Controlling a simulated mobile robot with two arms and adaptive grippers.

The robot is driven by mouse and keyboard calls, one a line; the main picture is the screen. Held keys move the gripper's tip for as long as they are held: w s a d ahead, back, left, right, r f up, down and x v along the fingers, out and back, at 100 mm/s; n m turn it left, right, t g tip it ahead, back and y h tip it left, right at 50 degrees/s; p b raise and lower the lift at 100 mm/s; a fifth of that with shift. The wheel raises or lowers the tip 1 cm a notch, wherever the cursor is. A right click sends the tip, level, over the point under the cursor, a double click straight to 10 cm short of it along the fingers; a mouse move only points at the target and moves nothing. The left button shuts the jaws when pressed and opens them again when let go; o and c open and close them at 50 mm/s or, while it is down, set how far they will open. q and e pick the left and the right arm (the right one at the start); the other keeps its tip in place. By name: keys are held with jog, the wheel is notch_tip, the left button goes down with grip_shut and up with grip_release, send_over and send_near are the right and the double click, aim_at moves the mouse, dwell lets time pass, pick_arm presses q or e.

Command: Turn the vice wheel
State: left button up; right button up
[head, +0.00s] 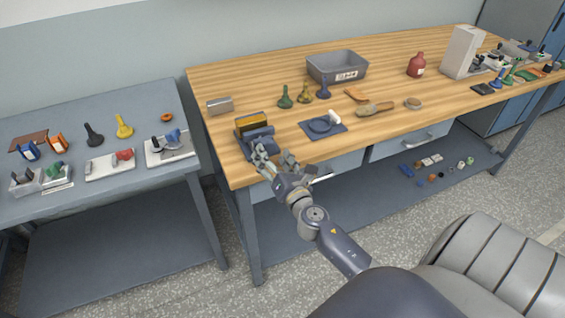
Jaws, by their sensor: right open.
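The vice (262,139) is a small blue-grey block at the front left corner of the wooden workbench. A yellow and brown piece (251,123) sits at its top. The vice wheel cannot be made out clearly; my fingers cover the vice's front side. My right gripper (273,159) is open at the bench's front edge, its fingers pointing at the vice, one finger close against the vice's front. I cannot tell whether it touches. My left gripper is not in view.
Right of the vice lie a blue mat (336,131) with a round tool and a wooden brush (374,109). Behind stand green, olive and blue bobbin-like pieces and a grey bin (337,66). A metal block (220,105) is at left. A grey side table (60,205) stands further left.

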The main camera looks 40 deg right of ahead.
jog(key=v, duration=0.9)
